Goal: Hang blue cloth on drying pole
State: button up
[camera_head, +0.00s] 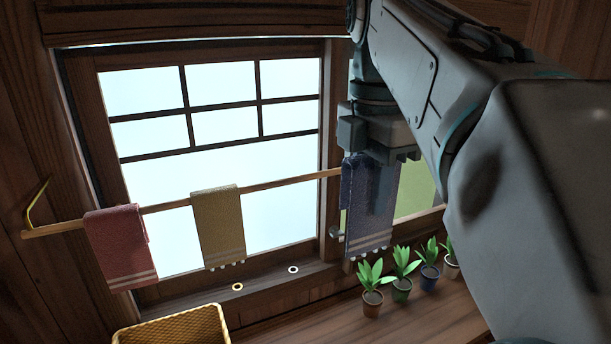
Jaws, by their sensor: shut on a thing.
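The blue cloth (358,222) hangs down under my gripper (380,165), right of the window's middle. It is dark blue with pale stripes near its lower edge. My gripper points down and is shut on the cloth's upper part. The wooden drying pole (285,183) runs across the window and reaches the cloth's upper left edge. I cannot tell whether the cloth lies over the pole or hangs in front of it. The pole's right part is hidden behind the cloth and my arm.
A red cloth (122,245) and a yellow cloth (218,228) hang on the pole to the left. Several potted plants (402,275) stand below the blue cloth. A yellow woven basket (172,328) is at the bottom left. Two small rings (238,286) lie on the sill.

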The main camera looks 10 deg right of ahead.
jog(key=p, duration=0.6)
send_over(316, 178)
jog(key=shift+w+d, duration=0.15)
jog(key=shift+w, duration=0.15)
jog(key=shift+f+b, duration=3.1)
jog(key=shift+f, duration=0.85)
jog(key=o, duration=1)
